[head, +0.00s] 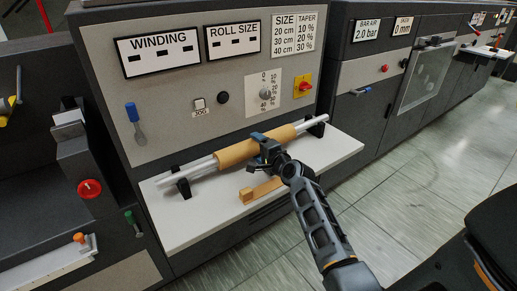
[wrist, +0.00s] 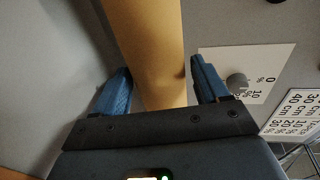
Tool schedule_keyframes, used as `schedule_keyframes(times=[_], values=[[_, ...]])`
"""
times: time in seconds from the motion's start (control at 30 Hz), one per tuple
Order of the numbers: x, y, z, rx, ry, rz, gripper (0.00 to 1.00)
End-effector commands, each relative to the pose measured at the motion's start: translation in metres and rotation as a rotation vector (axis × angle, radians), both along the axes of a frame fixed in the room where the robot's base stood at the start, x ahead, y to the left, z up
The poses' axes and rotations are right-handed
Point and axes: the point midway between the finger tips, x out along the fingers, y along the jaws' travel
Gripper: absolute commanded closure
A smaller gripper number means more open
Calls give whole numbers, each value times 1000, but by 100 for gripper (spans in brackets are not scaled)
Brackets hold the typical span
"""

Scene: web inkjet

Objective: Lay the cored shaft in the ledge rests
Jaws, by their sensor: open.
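The cored shaft is a thin silver shaft (head: 202,164) with a tan core (head: 238,152) around its middle. It spans the white ledge (head: 215,218) in the head view, with its ends at the two black ledge rests, the left rest (head: 182,186) and the right rest (head: 317,127). It appears to lie in both rests; the exact seating is too small to tell. My gripper (head: 262,142) is at the right part of the core. In the wrist view my gripper (wrist: 160,84) is open, its blue fingers on either side of the core (wrist: 150,45).
A wooden block (head: 262,189) lies on the ledge in front of the shaft. The machine panel behind carries a dial (head: 265,94), a red-and-yellow switch (head: 303,86) and a blue-handled lever (head: 134,118). The front left of the ledge is clear.

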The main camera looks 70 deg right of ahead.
Motion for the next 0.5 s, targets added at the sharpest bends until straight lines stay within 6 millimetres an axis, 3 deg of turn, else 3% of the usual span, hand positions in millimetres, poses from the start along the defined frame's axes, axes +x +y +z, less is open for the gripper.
schedule_keyframes(times=[0.5], values=[[-74, 55, 17, 1, 0, 0, 26]])
